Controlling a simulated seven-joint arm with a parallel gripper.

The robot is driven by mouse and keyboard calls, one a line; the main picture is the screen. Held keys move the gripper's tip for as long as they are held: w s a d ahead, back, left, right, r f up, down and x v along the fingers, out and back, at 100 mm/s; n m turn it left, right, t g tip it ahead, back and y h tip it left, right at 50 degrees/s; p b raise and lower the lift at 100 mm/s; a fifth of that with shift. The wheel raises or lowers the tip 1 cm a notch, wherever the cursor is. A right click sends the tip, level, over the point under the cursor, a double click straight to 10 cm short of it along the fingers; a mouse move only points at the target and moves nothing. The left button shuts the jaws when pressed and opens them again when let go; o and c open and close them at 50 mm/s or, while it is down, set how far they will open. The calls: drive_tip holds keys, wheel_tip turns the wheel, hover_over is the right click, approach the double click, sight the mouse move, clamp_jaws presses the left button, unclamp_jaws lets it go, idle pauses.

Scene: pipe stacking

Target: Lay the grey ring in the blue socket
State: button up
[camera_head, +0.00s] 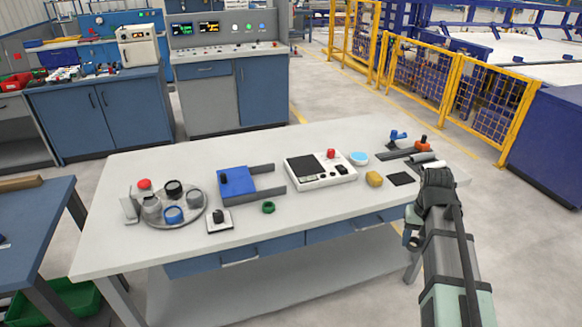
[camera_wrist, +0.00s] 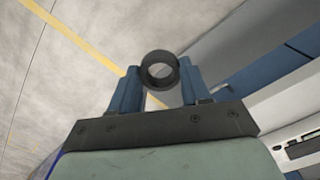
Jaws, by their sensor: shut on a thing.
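My gripper (camera_head: 411,232) is off the right front edge of the table, near the front drawers and below the tabletop. In the wrist view my gripper (camera_wrist: 160,72) has its two blue fingers closed on a dark grey ring (camera_wrist: 158,57), a short open tube held at the fingertips. In the head view the ring is too small to tell apart. The blue socket (camera_head: 173,214) looks like a round blue cup at the front of a round grey tray (camera_head: 190,222) on the table's left. My gripper is far to the right of it.
Between tray and gripper on the table (camera_head: 300,222) are a blue block (camera_head: 236,183), a green ring (camera_head: 268,207), a white device (camera_head: 320,180) and a yellow piece (camera_head: 374,179). The front middle is mostly clear.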

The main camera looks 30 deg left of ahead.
drive_tip(key=w+a+r+n, duration=0.1)
drive_tip(key=w+a+n, duration=0.15)
drive_tip(key=a, duration=1.25)
drive_tip(key=w+a+r+n, duration=0.1)
drive_tip(key=w+a, duration=0.3)
drive_tip(key=a, duration=1.1)
drive_tip(key=w+a+r+n, duration=0.1)
drive_tip(key=w+a+n, duration=0.15)
drive_tip(key=a, duration=1.15)
hover_over(276, 176)
drive_tip(key=shift+n, duration=0.3)
drive_tip(key=shift+w+a+f, duration=0.1)
drive_tip(key=shift+f, duration=3.9)
drive_tip(key=shift+f, duration=0.2)
drive_tip(key=o, duration=1)
drive_tip(key=shift+r, duration=0.15)
wheel_tip(276, 176, up, 11)
drive_tip(key=shift+r, duration=0.55)
drive_tip(key=shift+c, duration=1)
